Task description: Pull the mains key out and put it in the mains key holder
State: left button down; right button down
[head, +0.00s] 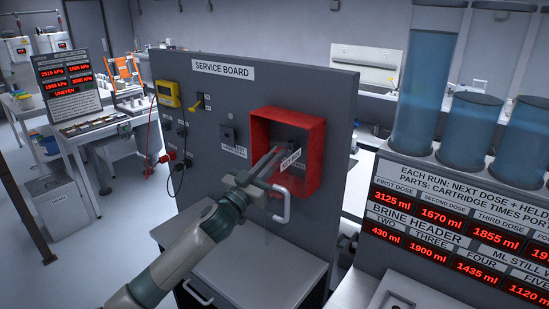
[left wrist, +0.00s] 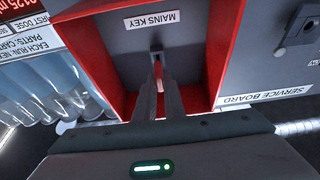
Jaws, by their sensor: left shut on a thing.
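My left gripper (head: 274,154) reaches into an open-fronted red box (head: 318,155) on the grey service board. In the left wrist view its fingers (left wrist: 161,102) are closed on a thin red piece, the mains key (left wrist: 159,78). The key's far end meets a dark slotted fitting (left wrist: 156,57) on the back of the box. I cannot tell how deep it sits there. A white label (left wrist: 152,19) reading MAINS KEY is next to the fitting. Much of the key is hidden by the fingers. I cannot make out the mains key holder for certain. My right gripper is out of view.
The red walls stand close around my gripper. A grey switch unit (head: 228,134) and a yellow meter (head: 167,93) with hanging leads are on the board to the left. Tall blue-filled cylinders (head: 427,85) stand at right.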

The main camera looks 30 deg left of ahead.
pick_arm(q)
jog(key=shift+w, duration=0.85)
jog(key=shift+w+d, duration=0.1)
jog(key=shift+w, duration=0.5)
dwell(0.3)
jog(key=c, duration=1.3)
grip_release()
jog(key=shift+s, duration=0.1)
jog(key=shift+s+f, duration=0.1)
jog(key=shift+s, duration=0.05)
jog(key=shift+v, duration=2.75)
jog(key=shift+s, duration=0.1)
